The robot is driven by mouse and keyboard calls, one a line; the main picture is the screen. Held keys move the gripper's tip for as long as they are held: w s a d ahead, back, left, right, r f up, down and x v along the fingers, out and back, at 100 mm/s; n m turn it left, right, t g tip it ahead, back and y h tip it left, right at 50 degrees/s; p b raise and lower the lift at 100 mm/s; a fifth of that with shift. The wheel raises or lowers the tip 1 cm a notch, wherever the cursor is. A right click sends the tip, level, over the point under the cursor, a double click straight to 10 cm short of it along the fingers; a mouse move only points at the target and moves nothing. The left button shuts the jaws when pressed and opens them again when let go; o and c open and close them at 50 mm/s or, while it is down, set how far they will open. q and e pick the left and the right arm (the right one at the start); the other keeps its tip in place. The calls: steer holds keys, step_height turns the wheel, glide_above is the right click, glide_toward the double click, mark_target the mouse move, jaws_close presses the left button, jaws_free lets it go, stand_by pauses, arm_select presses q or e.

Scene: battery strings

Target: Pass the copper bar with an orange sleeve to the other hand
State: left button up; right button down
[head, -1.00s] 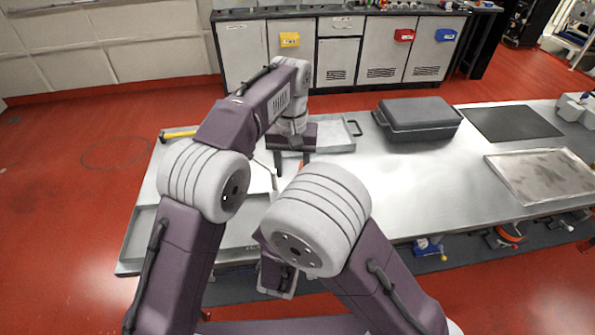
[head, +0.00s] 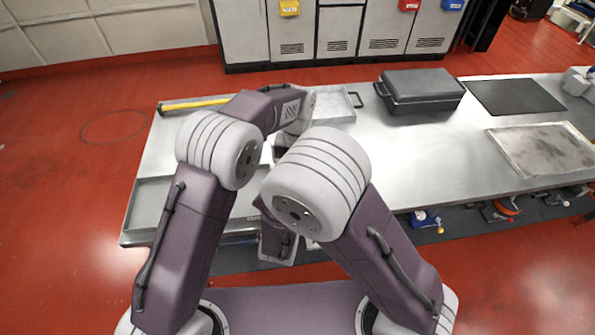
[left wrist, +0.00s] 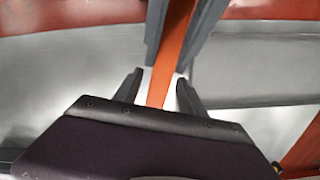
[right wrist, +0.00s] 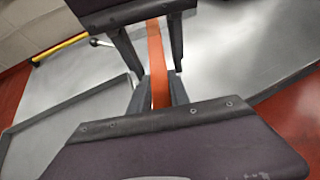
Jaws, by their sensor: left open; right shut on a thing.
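The bar's orange sleeve (left wrist: 161,88) runs lengthwise between both grippers in the left wrist view and also shows in the right wrist view (right wrist: 157,62). No bare copper can be made out. My right gripper (right wrist: 158,77) is shut on the bar. My left gripper (left wrist: 160,77) is open, with its fingers on either side of the sleeve, facing the right gripper's fingers close by. In the head view both grippers and the bar are hidden behind my arms.
A steel table (head: 420,150) lies beneath. A shallow grey tray (head: 150,205) is at its left, with a yellow-handled tool (head: 195,104) behind. A dark case (head: 420,90), a black mat (head: 515,97) and a worn metal tray (head: 540,150) stand to the right. The table's middle right is clear.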

arm_select(q)
jaws_close()
stand_by(1.4)
arm_select(e)
steer(key=c, duration=1.1)
jaws_free()
steer(key=shift+c, duration=0.2)
